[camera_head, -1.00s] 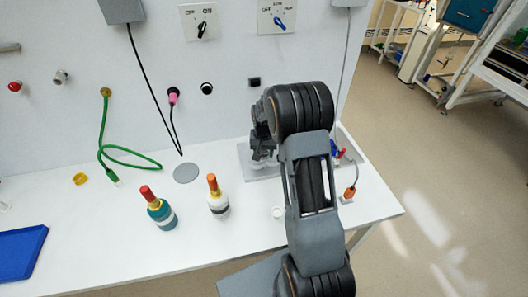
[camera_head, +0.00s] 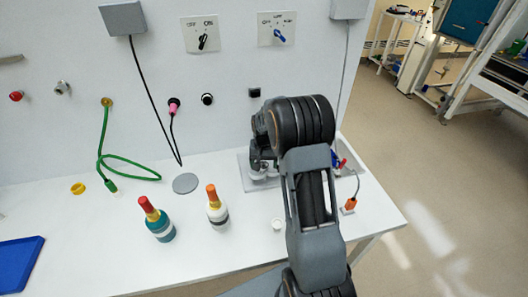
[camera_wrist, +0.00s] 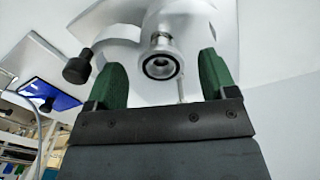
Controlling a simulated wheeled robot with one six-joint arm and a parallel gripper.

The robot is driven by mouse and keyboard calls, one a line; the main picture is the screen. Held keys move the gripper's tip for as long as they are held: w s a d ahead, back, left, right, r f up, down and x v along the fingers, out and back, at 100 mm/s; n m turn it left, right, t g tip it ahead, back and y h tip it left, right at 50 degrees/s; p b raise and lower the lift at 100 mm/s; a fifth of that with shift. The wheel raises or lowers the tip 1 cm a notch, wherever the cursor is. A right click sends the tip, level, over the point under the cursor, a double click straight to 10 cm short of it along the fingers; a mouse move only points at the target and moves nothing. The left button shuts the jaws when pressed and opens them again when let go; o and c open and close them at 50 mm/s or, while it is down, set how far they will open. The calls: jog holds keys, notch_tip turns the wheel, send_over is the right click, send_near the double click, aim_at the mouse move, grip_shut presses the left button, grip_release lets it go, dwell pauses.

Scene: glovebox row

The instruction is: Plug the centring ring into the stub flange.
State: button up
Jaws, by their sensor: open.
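In the wrist view a silver round flange end (camera_wrist: 160,66) with a dark ring inside its mouth faces me. It appears between the two green fingers of my gripper (camera_wrist: 160,60), with a visible gap on each side. My gripper is open and shut on nothing. I cannot tell whether the dark ring is the centring ring or part of the stub flange. In the head view my gripper (camera_head: 262,148) is over a grey plate (camera_head: 246,182) at the back right of the bench. My arm hides most of the fittings there.
A small white cap (camera_head: 277,224) lies near my arm. A green hose (camera_head: 103,140) hangs left. A black knob (camera_wrist: 78,69) shows beside the left finger.

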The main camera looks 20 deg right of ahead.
aim_at(264, 167)
notch_tip(264, 167, up, 13)
jog(key=b, duration=0.1)
dwell(0.3)
jog(key=shift+s, duration=0.1)
dwell(0.3)
